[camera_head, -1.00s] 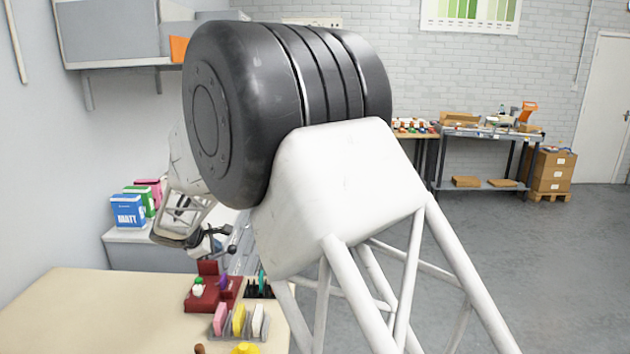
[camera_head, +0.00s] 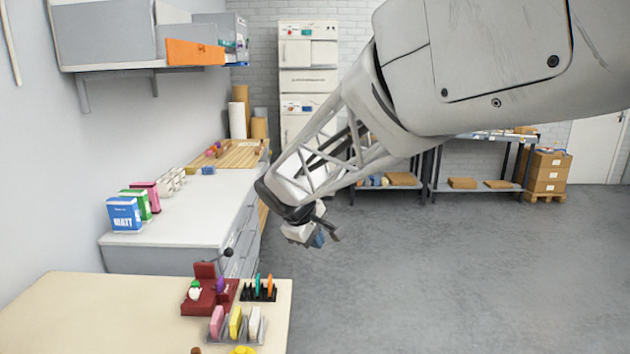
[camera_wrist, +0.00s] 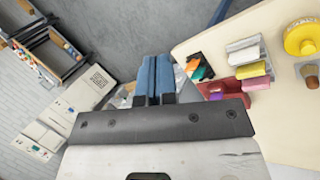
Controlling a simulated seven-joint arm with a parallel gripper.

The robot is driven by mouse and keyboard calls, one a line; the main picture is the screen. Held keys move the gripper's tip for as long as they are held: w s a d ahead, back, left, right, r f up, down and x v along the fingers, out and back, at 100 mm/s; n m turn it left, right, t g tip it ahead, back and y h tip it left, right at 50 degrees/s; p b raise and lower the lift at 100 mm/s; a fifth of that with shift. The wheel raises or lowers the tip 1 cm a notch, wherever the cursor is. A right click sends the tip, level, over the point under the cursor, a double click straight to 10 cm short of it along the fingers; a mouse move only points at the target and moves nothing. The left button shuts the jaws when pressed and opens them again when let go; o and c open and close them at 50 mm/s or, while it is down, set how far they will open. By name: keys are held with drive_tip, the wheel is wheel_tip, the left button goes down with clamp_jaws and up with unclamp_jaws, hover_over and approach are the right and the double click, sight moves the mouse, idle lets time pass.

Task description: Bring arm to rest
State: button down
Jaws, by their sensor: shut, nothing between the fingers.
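My gripper (camera_head: 322,236) is at the end of my arm, in the middle of the head view. It hangs over open floor, to the right of the beige table and the grey bench. In the wrist view its blue fingers (camera_wrist: 153,78) are together with nothing between them. The gripper touches nothing that I can see. My arm reaches in from the upper right of the head view and hides part of the back wall.
The beige table (camera_head: 60,310) holds a dark red stand (camera_head: 207,298), a rack of coloured blocks (camera_head: 236,327) and a black rack (camera_head: 259,292). Coloured boxes (camera_head: 125,214) stand on the grey bench (camera_head: 190,232). A shelf with an orange panel (camera_head: 194,52) hangs upper left. Grey floor (camera_head: 400,290) is clear.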

drive_tip(key=s+d+m+y, duration=0.1)
drive_tip(key=s+d+m, duration=0.2)
drive_tip(key=s+d, duration=0.3)
drive_tip(key=s+d+m+g+y, duration=0.1)
drive_tip(key=s+d+m, duration=0.3)
drive_tip(key=s, duration=1.2)
drive_tip(key=s+d+f+m+y, duration=0.1)
drive_tip(key=s+d+m, duration=0.3)
drive_tip(key=s+d, duration=0.4)
drive_tip(key=s, duration=0.3)
drive_tip(key=shift+s+d+y, duration=0.25)
drive_tip(key=shift+s+y, duration=0.1)
drive_tip(key=shift+y, duration=0.05)
